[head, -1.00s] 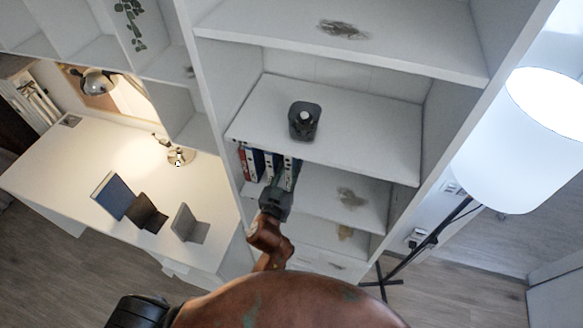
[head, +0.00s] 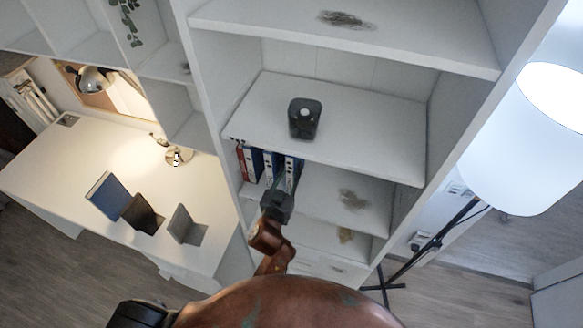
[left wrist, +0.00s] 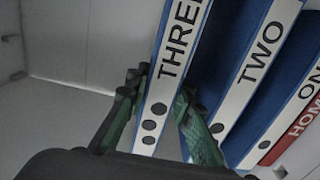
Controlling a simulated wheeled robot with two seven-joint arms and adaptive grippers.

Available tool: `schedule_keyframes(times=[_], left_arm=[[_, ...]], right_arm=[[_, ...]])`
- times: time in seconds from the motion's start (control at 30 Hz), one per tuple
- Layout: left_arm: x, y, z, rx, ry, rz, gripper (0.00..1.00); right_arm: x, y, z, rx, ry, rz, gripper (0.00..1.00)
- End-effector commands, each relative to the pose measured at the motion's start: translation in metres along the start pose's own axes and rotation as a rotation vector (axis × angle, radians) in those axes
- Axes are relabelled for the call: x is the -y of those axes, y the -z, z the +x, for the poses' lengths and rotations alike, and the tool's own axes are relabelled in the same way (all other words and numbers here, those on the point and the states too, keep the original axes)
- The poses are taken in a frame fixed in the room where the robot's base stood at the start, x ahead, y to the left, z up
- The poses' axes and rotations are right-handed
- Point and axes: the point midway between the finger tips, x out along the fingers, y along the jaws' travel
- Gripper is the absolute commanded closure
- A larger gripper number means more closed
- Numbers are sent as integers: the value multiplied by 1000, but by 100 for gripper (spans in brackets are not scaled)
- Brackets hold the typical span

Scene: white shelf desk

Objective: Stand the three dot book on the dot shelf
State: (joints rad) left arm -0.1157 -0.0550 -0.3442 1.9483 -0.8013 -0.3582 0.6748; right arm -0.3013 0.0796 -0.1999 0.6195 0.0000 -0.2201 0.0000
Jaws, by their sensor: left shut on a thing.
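The three dot book (left wrist: 180,55) has a white spine reading THREE, with three dark dots and blue sides. My left gripper (left wrist: 162,92) is shut on it, one dark green finger on each side of the spine. In the head view my left gripper (head: 279,198) is at the front of the dot shelf (head: 345,198), with the book (head: 292,171) upright at the right end of a row. The TWO book (left wrist: 258,60) stands close beside it. Whether its base touches the shelf is hidden. My right gripper is not in view.
The ONE book (left wrist: 298,108) and a red HOME book (left wrist: 290,142) stand farther along the row. A black device (head: 305,118) sits on the shelf above. Shelf room right of the books is free. A desk (head: 60,160) is left, a floor lamp (head: 520,150) right.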

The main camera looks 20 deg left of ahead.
Motion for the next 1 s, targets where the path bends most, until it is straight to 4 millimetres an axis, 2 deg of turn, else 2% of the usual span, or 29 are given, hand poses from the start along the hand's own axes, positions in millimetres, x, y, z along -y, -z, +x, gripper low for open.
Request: schedule_keyframes(times=[0.03,0.07,0.33,0.67,0.77,1.0], left_arm=[[0,3,0,-5,-1,0,100],[0,3,0,-5,-1,0,77],[0,1,0,-2,0,0,58],[1,-2,-3,4,2,0,58],[1,-2,-13,4,2,-1,58],[1,-1,-59,3,3,-2,58]], right_arm=[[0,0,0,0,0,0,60],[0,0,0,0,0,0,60],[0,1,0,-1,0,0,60],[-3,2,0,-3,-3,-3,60],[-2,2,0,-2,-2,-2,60],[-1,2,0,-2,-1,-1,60]])
